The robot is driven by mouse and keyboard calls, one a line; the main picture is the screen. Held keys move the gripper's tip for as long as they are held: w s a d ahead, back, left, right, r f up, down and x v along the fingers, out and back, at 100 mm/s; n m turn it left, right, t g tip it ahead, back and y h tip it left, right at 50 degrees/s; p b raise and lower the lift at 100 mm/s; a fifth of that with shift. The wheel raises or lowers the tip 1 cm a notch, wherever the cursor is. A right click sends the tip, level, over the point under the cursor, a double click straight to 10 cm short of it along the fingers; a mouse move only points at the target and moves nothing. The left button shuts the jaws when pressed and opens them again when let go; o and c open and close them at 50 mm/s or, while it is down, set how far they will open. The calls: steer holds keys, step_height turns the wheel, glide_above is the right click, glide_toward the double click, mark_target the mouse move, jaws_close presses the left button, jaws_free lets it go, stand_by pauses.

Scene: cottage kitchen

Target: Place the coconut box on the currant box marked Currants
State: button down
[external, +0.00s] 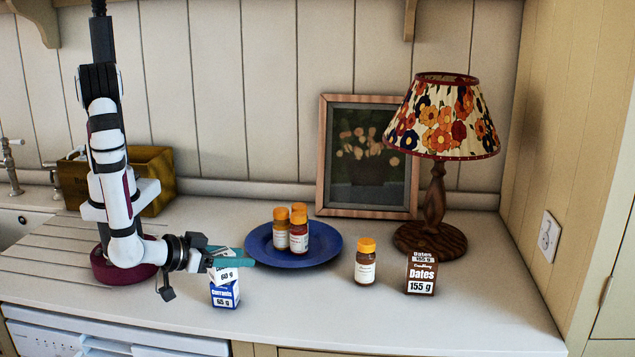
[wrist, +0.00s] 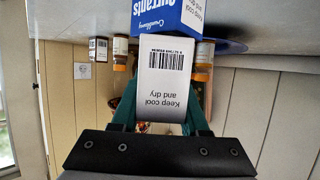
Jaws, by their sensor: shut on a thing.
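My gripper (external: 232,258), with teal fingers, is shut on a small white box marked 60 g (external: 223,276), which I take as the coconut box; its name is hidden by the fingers. In the wrist view this box (wrist: 164,85) shows a white face with a barcode and "Keep cool and dry". The blue and white currant box (external: 225,296), marked Currants 65 g, stands upright on the counter directly below it. The held box looks tilted and slightly turned over it. The two look touching or almost so; I cannot tell which. The currant box also shows in the wrist view (wrist: 165,17).
A blue plate (external: 262,254) with several orange-capped jars (external: 299,236) lies just right of and behind the boxes. Another jar (external: 365,264), a brown Dates box (external: 421,274) and a lamp (external: 435,210) stand farther right. The front counter between boxes and lone jar is clear.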

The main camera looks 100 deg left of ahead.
steer(key=shift+f, duration=0.15)
steer(key=shift+c, duration=2.1)
jaws_free()
